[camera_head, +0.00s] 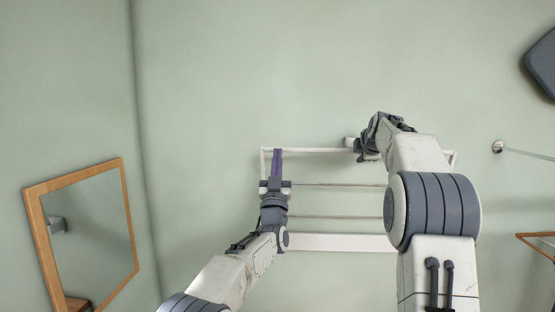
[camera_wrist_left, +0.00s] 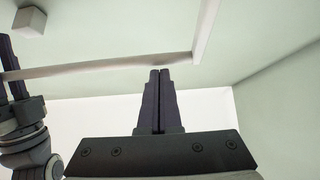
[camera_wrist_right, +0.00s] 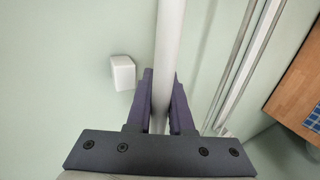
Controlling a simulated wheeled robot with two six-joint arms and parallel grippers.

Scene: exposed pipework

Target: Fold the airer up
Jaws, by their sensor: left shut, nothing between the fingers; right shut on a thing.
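The airer (camera_head: 320,242) is a white wall-mounted frame with a front bar, side arms and thin rails between. My right gripper (camera_head: 364,153) is shut around the front bar, right of its middle; the bar (camera_wrist_right: 168,55) passes between its fingers in the right wrist view. My left gripper (camera_head: 277,152) is shut and empty at the front bar's left end; in the left wrist view its fingertips (camera_wrist_left: 160,72) appear just below the bar (camera_wrist_left: 100,69), contact unclear. A small white block (camera_wrist_right: 123,73) is on the wall near the bar. My right arm hides the airer's right part.
A wood-framed mirror (camera_head: 88,235) hangs at the left. A round wall knob with a rod (camera_head: 497,147) and a dark padded panel (camera_head: 543,62) are at the right. A wooden surface with blue checked cloth (camera_wrist_right: 302,90) shows in the right wrist view. The wall above the airer is clear.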

